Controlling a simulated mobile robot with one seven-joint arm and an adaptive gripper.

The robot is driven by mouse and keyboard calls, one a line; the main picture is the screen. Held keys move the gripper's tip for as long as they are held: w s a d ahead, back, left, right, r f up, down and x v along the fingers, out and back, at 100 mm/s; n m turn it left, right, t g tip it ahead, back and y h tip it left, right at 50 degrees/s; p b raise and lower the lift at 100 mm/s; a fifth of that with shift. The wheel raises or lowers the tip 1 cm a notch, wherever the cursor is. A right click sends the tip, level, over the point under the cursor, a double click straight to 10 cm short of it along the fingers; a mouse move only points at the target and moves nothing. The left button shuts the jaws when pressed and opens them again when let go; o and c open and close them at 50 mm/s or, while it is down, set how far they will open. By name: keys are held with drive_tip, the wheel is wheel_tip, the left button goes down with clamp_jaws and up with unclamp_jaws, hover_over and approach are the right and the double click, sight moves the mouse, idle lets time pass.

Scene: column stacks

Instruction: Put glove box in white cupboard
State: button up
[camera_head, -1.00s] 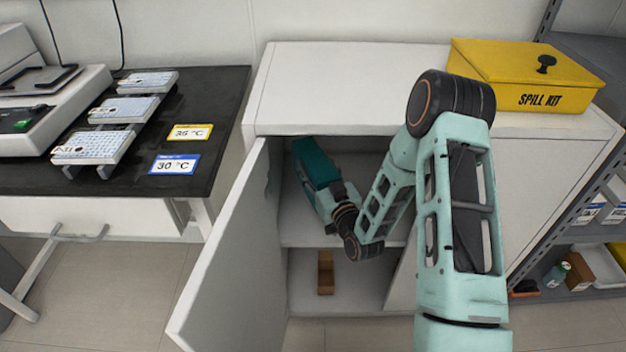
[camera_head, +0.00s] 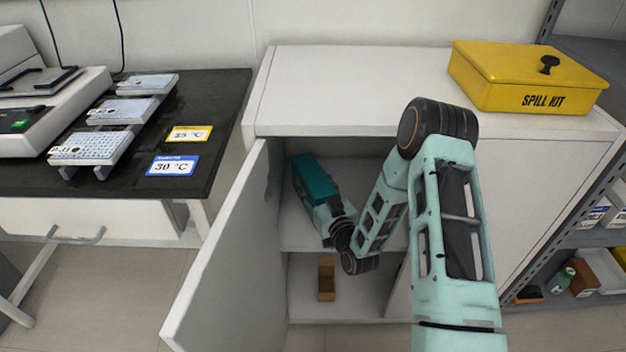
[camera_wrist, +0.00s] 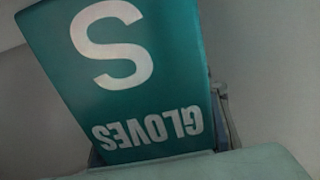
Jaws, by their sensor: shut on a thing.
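The teal glove box (camera_head: 315,178) is inside the upper compartment of the white cupboard (camera_head: 345,95). In the wrist view the glove box (camera_wrist: 130,70) shows a large white S and the word GLOVES, upside down, and it fills much of the picture. My gripper (camera_head: 331,211) reaches in through the open front of the cupboard and is shut on the glove box. In the wrist view a bit of a finger shows beside the box's right edge. Whether the box touches the shelf is hard to tell.
The cupboard's left door (camera_head: 228,255) stands open toward me. A brown box (camera_head: 326,278) is in the lower compartment. A yellow spill kit (camera_head: 525,78) sits on top. A dark bench (camera_head: 215,110) with plates is left, and a grey shelf rack (camera_head: 590,240) is right.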

drive_tip(key=shift+f, duration=0.1)
drive_tip(key=o, duration=1.5)
drive_tip(key=shift+o, duration=0.2)
drive_tip(key=shift+r, duration=0.3)
drive_tip(key=p+v, duration=0.3)
drive_tip(key=v, duration=0.9)
drive_tip(key=shift+r, duration=0.3)
drive_tip(key=shift+r, duration=0.1)
